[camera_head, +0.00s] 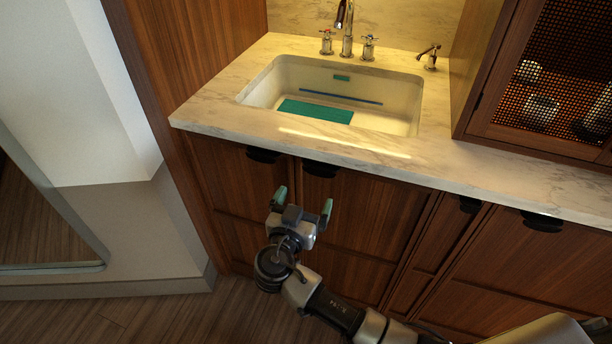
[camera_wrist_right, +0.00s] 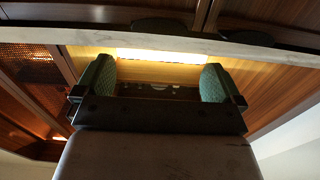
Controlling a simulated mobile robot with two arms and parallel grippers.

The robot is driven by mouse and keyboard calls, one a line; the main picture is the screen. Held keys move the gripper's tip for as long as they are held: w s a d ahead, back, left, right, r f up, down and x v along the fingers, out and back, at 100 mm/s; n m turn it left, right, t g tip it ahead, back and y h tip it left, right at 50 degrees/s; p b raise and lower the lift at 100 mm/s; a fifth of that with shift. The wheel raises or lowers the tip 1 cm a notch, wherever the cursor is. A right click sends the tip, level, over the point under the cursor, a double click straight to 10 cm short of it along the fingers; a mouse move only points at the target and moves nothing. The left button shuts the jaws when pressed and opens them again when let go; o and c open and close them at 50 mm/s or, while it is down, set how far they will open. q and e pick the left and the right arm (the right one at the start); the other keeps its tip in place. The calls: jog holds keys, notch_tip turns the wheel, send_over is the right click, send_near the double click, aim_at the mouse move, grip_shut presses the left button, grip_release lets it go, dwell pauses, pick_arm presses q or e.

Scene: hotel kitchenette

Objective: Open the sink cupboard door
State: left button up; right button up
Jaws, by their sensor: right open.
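The sink cupboard has two brown wooden doors under the counter, a left door (camera_head: 238,185) and a right door (camera_head: 365,215), both shut. A black handle (camera_head: 262,155) sits at the top of the left door, and another black handle (camera_head: 320,169) at the top of the right door. My right gripper (camera_head: 304,203) is open and empty, in front of the doors and below the handles, touching neither. Its two green fingers also show in the right wrist view (camera_wrist_right: 158,80), with nothing between them. My left gripper is not in view.
The marble counter (camera_head: 210,105) overhangs the doors and holds the sink (camera_head: 410,115) and tap (camera_head: 346,30). More drawers and a door with black handles (camera_head: 541,222) stand to the right. A mesh-fronted cabinet (camera_head: 490,130) rests on the counter. Wooden floor (camera_head: 130,318) is clear at left.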

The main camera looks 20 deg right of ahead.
aim_at(319, 172)
pick_arm(q)
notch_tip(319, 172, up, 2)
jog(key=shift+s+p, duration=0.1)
jog(key=shift+p, duration=0.75)
pick_arm(e)
jog(key=x, duration=0.9)
jog(key=shift+w+d, duration=0.15)
jog(key=shift+d, duration=0.05)
